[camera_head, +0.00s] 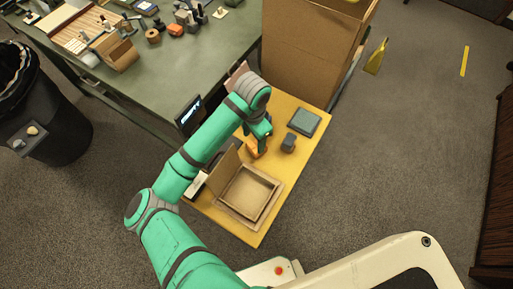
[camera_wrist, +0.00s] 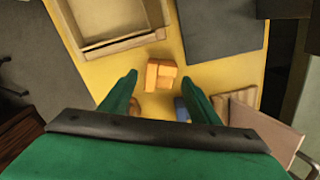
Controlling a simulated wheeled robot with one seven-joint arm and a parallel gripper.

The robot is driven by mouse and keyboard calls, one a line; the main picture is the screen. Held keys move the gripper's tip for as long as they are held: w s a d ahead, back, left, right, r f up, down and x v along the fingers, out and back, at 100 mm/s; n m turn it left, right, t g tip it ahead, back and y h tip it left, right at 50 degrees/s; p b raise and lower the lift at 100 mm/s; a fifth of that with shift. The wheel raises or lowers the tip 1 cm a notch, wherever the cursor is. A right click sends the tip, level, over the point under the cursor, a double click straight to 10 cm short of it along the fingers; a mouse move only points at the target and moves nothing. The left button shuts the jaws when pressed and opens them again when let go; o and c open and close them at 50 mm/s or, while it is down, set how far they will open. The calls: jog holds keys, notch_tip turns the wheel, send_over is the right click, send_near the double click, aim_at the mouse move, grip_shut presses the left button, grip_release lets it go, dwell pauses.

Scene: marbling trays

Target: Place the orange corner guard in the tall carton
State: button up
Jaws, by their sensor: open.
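The orange corner guard (camera_head: 252,148) is a small blocky piece on the yellow table, partly hidden by my arm in the head view. In the wrist view the guard (camera_wrist: 160,75) lies between and just beyond my fingertips, with a gap on each side. My gripper (camera_wrist: 159,80) is open and empty, pointing down; in the head view my gripper (camera_head: 262,137) is right above the guard. An upright cardboard carton (camera_head: 238,72) shows partly behind my arm. Cardboard (camera_wrist: 265,125) also shows beside my right finger.
A shallow open cardboard box (camera_head: 262,217) lies near the guard. A dark grey block (camera_head: 288,143) and a grey-green pad (camera_head: 304,122) sit to its right. A large cardboard box (camera_head: 310,55) stands behind the yellow table (camera_head: 312,150). A black display (camera_head: 189,115) stands left.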

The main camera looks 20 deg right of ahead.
aim_at(254, 145)
jog(key=shift+w+f, duration=0.2)
jog(key=shift+f, duration=3.35)
jog(key=shift+s, duration=0.1)
jog(key=c, duration=0.9)
jog(key=shift+r, duration=0.1)
jog(key=shift+r, duration=0.5)
notch_tip(254, 145, up, 2)
jog(key=shift+s+d+r, duration=0.1)
jog(key=shift+r, duration=0.05)
jog(key=s+d+r, duration=0.1)
jog(key=s+r, duration=0.8)
jog(key=s, duration=0.4)
jog(key=shift+s+d+r, duration=0.3)
jog(key=shift+d, duration=0.05)
